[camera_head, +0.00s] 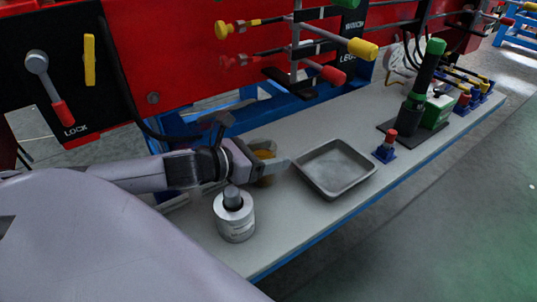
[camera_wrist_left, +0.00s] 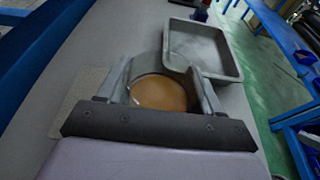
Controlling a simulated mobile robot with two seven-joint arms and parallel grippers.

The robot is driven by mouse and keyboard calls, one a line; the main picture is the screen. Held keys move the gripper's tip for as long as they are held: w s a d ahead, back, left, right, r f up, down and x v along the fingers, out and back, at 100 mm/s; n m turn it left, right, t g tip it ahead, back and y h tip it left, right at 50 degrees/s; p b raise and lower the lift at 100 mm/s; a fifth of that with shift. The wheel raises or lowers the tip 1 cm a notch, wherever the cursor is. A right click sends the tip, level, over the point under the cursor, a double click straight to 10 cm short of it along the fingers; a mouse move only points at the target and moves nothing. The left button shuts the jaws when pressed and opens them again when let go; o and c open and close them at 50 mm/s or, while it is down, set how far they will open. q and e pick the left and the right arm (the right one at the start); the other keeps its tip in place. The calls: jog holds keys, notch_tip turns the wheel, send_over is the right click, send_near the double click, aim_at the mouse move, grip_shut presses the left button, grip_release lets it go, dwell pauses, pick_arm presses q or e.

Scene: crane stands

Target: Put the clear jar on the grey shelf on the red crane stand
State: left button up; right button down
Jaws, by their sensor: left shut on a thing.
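The clear jar (camera_head: 265,153) has amber contents and stands upright at the grey shelf (camera_head: 290,229) of the red crane stand (camera_head: 190,45). My left gripper (camera_head: 272,165) reaches in from the left and is shut on the jar, with one finger on either side. The left wrist view shows the jar (camera_wrist_left: 160,92) from above between the fingers. I cannot tell whether the jar's base touches the shelf. My right gripper is not in view.
A grey metal tray (camera_head: 336,192) lies just right of the jar. A white canister (camera_head: 234,217) stands in front of it. A small red and blue part (camera_head: 386,147) and a green device (camera_head: 430,95) stand further right. Levers (camera_head: 325,72) project above the shelf.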

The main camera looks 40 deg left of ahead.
pick_arm(q)
jog(key=o, duration=1.3)
jog(key=shift+f, duration=0.1)
